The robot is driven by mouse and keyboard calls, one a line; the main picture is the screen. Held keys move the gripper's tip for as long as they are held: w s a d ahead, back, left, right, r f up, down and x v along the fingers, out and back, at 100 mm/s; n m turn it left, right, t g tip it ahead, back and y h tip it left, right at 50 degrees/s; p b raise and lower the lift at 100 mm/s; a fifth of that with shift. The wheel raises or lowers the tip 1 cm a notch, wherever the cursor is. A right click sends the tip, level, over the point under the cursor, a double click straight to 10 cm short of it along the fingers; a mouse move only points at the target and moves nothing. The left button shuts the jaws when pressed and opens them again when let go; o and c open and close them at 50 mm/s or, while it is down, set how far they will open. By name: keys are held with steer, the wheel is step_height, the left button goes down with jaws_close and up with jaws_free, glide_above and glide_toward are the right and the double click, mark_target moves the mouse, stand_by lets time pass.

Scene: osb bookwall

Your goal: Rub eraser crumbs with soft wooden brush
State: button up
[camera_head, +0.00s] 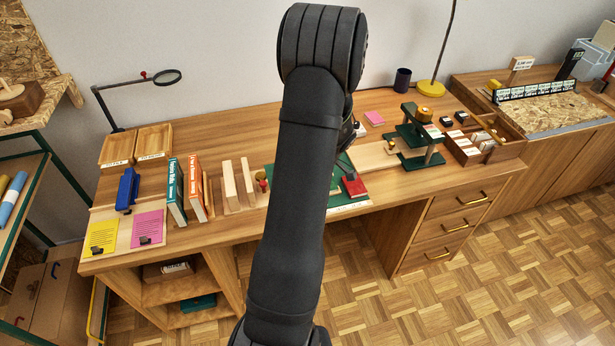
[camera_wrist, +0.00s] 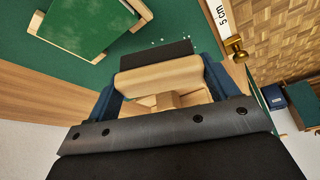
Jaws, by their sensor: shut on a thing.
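In the wrist view, my gripper (camera_wrist: 163,88) is shut on a light wooden brush (camera_wrist: 160,78) with a dark bristle strip (camera_wrist: 157,55). The brush is over the green mat (camera_wrist: 165,18). Several small pale eraser crumbs (camera_wrist: 163,41) lie on the mat just beyond the bristles. I cannot tell whether the bristles touch the mat.
A green piece with wooden edges (camera_wrist: 85,22) lies close to the brush. In the head view, a red block (camera_head: 354,186) is right of my arm; upright books (camera_head: 176,190) stand left.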

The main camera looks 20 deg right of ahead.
steer(key=shift+f, duration=0.85)
steer(key=shift+a+f, duration=0.6)
steer(key=shift+a, duration=0.35)
steer(key=shift+c, duration=0.3)
steer(key=shift+a, duration=3)
steer(key=shift+c, duration=0.4)
steer(key=shift+d, duration=3.95)
steer(key=shift+s, duration=0.7)
steer(key=shift+a, duration=3.75)
steer(key=shift+d, duration=3.9)
steer(key=shift+a+r, duration=0.15)
steer(key=shift+r, duration=3.95)
